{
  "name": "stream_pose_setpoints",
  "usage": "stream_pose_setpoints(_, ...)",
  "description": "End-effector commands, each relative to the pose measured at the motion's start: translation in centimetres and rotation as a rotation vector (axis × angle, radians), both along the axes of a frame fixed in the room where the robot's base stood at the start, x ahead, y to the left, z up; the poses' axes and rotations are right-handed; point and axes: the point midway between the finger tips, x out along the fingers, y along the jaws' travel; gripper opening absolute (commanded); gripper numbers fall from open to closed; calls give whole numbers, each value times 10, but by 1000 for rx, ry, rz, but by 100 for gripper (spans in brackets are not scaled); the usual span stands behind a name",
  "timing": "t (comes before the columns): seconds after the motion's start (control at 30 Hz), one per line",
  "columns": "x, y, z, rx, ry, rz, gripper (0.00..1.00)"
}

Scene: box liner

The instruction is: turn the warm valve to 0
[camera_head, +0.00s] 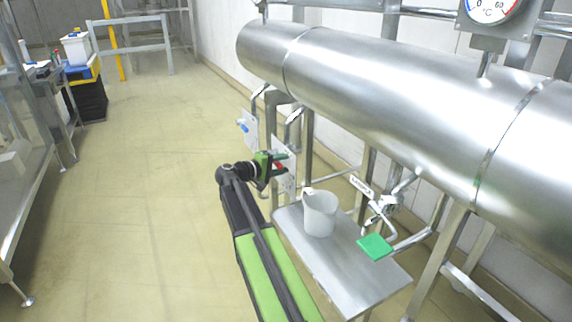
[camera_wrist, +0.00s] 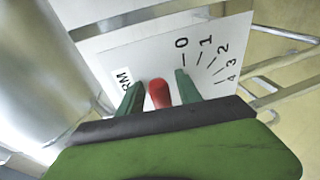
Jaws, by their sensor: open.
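The warm valve's red handle (camera_wrist: 160,94) shows in the wrist view, in front of a white scale plate (camera_wrist: 150,52) with the numbers 0 to 4 and a partly hidden label ending in "RM".
A second plate with a blue handle (camera_head: 243,126) is farther back. A large steel pipe (camera_head: 400,90) runs above at right. A metal shelf (camera_head: 345,265) holds a white jug (camera_head: 320,214) and a green pad (camera_head: 375,246).

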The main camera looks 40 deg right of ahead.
Motion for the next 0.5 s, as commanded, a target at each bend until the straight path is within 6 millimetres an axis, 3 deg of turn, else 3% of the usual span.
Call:
stream_pose_setpoints(0.17,-1,22,6,0,-1,3,41)
stream_pose_setpoints(0.5,-5,115,26,0,0,3,41)
